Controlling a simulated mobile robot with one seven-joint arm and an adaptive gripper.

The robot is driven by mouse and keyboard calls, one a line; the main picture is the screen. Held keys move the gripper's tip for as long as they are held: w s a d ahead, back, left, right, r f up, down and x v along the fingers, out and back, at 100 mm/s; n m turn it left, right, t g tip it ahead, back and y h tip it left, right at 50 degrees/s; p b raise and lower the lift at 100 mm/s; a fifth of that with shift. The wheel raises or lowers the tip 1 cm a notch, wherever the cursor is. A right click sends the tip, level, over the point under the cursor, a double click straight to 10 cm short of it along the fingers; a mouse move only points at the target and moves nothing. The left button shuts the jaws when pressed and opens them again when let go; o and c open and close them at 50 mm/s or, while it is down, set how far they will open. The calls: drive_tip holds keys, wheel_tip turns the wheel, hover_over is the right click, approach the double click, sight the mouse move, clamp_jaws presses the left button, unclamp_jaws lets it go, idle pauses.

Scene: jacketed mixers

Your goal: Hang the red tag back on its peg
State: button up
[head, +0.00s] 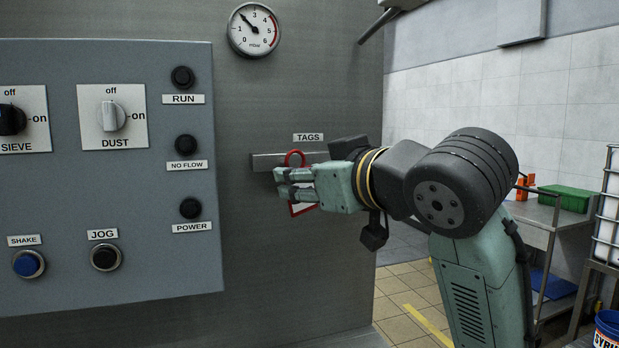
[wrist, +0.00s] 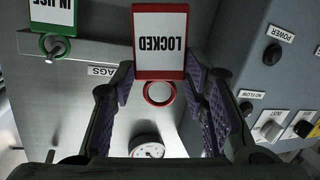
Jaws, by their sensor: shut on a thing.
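The red tag (wrist: 160,43) has a white face reading LOCKED and a red ring, and appears upside down in the wrist view. My gripper (wrist: 160,82) is shut on the tag, with a finger on each side of it near the ring end. In the head view my gripper (head: 296,183) is in front of the grey tag rail (head: 268,161), and the red ring (head: 295,153) shows above the fingers. No peg shows through the ring in the wrist view. The red tag's peg cannot be made out; the tag and gripper cover part of the rail.
A green IN USE tag (wrist: 52,14) hangs by its ring on a rail peg. A TAGS label (head: 308,137) is above the rail. A control panel (head: 150,250) with knobs and buttons projects at left. A pressure gauge (head: 254,30) is above.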

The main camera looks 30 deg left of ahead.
drive_tip(key=w+x, duration=0.1)
drive_tip(key=x, duration=0.5)
drive_tip(key=shift+w+f, duration=0.25)
drive_tip(key=shift+w, duration=0.1)
idle(0.4)
idle(0.6)
drive_tip(key=o, duration=0.9)
drive_tip(key=shift+c, duration=0.2)
drive_tip(key=shift+d, duration=0.1)
drive_tip(key=v, duration=1.2)
drive_tip(key=shift+f, duration=0.15)
